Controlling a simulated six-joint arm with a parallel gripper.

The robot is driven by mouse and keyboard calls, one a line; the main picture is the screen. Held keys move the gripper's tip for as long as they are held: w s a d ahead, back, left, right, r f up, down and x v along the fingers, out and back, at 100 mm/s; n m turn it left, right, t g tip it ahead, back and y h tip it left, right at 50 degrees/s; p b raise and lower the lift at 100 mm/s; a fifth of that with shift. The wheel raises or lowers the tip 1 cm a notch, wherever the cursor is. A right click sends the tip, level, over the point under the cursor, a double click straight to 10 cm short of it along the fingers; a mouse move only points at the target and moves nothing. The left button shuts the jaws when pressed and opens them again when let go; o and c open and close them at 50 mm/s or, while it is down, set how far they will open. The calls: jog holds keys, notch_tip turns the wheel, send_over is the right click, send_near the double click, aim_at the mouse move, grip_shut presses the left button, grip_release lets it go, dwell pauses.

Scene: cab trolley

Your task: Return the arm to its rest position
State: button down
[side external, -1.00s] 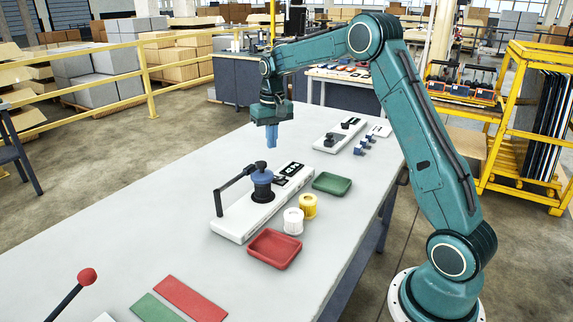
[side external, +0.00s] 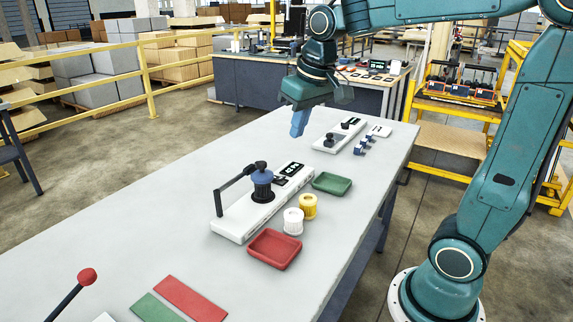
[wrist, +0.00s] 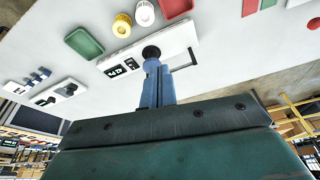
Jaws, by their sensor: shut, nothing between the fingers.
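My gripper (side external: 298,124) is in the air over the far part of the white table (side external: 130,230) in the side view. Its blue fingers are shut with nothing between them and point down, slightly tilted. They also show in the wrist view (wrist: 158,85). The teal arm reaches in from the right. A white fixture (side external: 236,222) with a black lever and a blue-topped black post (side external: 262,182) stands nearer the camera, apart from the gripper. In the wrist view the fingers partly cover this post.
Beside the fixture are a green tray (side external: 332,183), a red tray (side external: 274,250), a white cup (side external: 293,221) and a yellow cup (side external: 308,206). A second white device (side external: 338,135) and small blue parts (side external: 363,145) lie close to the gripper.

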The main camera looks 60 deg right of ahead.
jog(key=s+a+f+n+t, duration=0.1)
jog(key=s+a, duration=0.1)
jog(key=s, duration=0.6)
jog(key=s+a+f+n+t, duration=0.1)
jog(key=s+a+f, duration=0.1)
jog(key=s, duration=0.5)
jog(key=shift+s+a+f+y, duration=0.15)
jog(key=shift+s+a+y, duration=0.2)
jog(key=shift+a, duration=0.5)
